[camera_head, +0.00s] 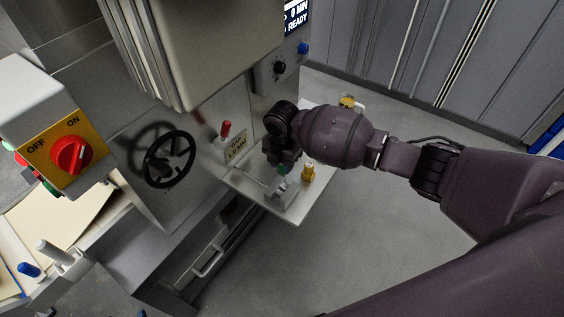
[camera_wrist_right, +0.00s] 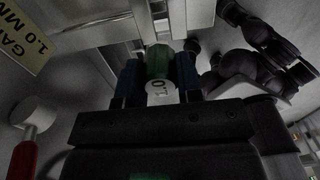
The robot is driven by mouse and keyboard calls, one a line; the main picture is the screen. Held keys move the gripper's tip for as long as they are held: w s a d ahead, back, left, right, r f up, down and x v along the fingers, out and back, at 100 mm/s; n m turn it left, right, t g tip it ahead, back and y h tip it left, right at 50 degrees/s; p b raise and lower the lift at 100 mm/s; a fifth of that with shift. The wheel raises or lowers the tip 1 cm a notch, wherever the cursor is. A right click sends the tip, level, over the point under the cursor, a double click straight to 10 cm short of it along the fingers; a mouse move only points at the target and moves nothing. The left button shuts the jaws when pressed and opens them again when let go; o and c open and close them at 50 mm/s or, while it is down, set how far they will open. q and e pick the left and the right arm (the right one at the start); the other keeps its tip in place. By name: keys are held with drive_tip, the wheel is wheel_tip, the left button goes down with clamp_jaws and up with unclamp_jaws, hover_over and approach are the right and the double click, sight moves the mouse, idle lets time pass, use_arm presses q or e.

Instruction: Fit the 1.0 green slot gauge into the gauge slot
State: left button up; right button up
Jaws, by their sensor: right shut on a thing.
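My right gripper (camera_head: 284,166) is over the small shelf on the machine's front. In the right wrist view my right gripper (camera_wrist_right: 159,78) has its two blue-padded fingers shut on the green slot gauge (camera_wrist_right: 159,60), whose white end reads 1.0. In the head view only a bit of the green gauge (camera_head: 283,169) shows below the dark wrist. The metal gauge slot block (camera_head: 281,190) is on the shelf just below it. In the wrist view, pale metal (camera_wrist_right: 163,27) is just beyond the gauge's far end; whether the gauge is in the slot cannot be told. My left gripper is not in view.
A yellow gauge (camera_head: 308,173) stands on the shelf (camera_head: 305,205) right of the slot block. Another yellow piece (camera_head: 347,102) is farther back. A red-tipped lever (camera_head: 225,130), a gauge label (camera_head: 236,151) and a black handwheel (camera_head: 170,160) are to the left.

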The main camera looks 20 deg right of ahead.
sight(282, 175)
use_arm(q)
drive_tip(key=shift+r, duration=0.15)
use_arm(e)
drive_tip(key=shift+r, duration=0.1)
drive_tip(key=shift+f, duration=0.9)
wheel_tip(282, 175, down, 2)
drive_tip(key=shift+f+b, duration=0.1)
drive_tip(key=shift+b, duration=0.6)
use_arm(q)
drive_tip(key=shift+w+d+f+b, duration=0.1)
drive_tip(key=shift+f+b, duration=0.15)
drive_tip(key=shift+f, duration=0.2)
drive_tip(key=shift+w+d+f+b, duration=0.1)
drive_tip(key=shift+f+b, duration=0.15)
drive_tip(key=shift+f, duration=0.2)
use_arm(e)
drive_tip(key=shift+f, duration=1)
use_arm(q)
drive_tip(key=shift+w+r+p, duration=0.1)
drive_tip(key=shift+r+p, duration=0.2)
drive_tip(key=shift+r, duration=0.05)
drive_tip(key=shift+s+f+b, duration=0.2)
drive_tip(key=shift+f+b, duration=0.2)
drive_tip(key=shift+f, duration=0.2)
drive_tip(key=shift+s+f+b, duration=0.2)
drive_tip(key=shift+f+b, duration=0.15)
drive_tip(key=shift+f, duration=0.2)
use_arm(e)
drive_tip(key=shift+f, duration=1.65)
